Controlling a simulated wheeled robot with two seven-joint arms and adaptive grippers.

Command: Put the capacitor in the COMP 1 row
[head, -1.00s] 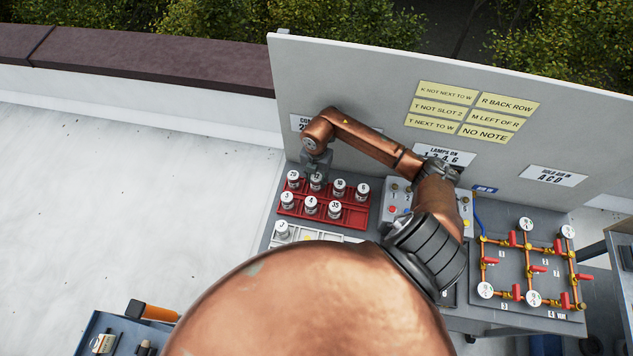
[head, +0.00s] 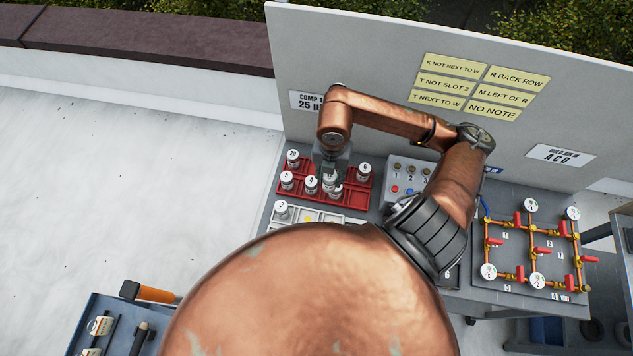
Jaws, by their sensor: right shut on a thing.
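A red rack (head: 322,200) holds several white numbered capacitors, among them 20 (head: 292,157), 3 (head: 287,178), 4 (head: 311,184) and one at the right end (head: 364,170). My right gripper (head: 331,176) points down over the middle of the rack, shut on a white capacitor (head: 330,184); its number cannot be read and I cannot tell whether it is clear of the rack. The gripper hides part of the back row. A white tray (head: 296,220) in front holds one capacitor (head: 281,207) at its left end. My left gripper is out of view.
A sign reading COMP 1, 25 (head: 306,101) is on the back panel, partly hidden by my arm. A switch box (head: 398,175) stands right of the rack, and copper pipework with gauges (head: 530,250) farther right. My arm covers the front middle.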

